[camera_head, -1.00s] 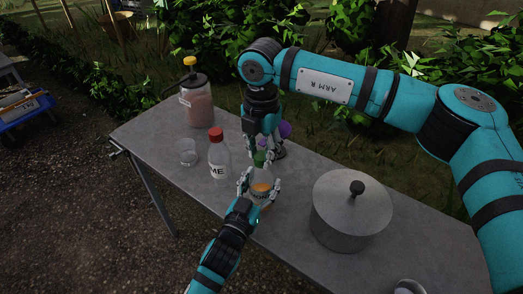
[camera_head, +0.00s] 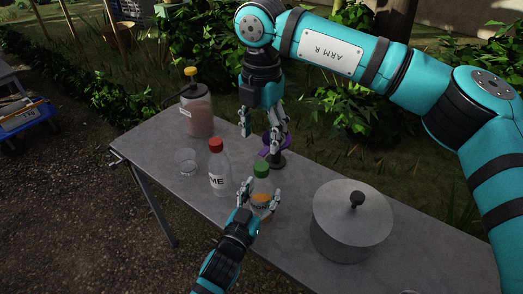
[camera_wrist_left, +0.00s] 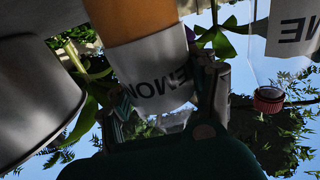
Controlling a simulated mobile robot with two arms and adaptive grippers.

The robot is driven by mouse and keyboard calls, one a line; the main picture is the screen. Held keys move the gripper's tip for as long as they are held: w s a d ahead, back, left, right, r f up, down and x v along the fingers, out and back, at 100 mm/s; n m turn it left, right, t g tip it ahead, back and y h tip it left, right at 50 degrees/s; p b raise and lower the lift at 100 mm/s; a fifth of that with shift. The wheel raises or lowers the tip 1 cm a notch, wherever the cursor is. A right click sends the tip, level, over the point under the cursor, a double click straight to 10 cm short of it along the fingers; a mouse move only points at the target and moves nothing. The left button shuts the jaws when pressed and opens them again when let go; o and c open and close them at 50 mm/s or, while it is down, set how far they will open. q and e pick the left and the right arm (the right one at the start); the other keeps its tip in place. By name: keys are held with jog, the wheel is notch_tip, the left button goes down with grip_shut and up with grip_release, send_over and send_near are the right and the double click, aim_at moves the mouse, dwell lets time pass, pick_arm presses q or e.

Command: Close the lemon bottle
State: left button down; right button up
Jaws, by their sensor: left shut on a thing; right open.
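The lemon bottle (camera_head: 261,184) stands on the grey table with a green cap (camera_head: 261,168) on its top. Whether the cap is fully tight cannot be told. My left gripper (camera_head: 259,199) is shut around the bottle's body from the front. In the left wrist view the bottle's white label (camera_wrist_left: 155,72) reads upside down between the fingers. My right gripper (camera_head: 261,136) is open and empty, above and behind the bottle, apart from the cap.
A red-capped bottle (camera_head: 219,172) stands just left of the lemon bottle, with a clear glass (camera_head: 186,161) beyond it. A large lidded pot (camera_head: 350,222) is to the right. A purple object (camera_head: 280,143) is behind, and a pink-filled jar (camera_head: 197,112) stands at the far left.

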jog(key=shift+r, duration=1.8)
pick_arm(q)
jog(key=shift+c, duration=1.4)
grip_release()
jog(key=v, duration=1.2)
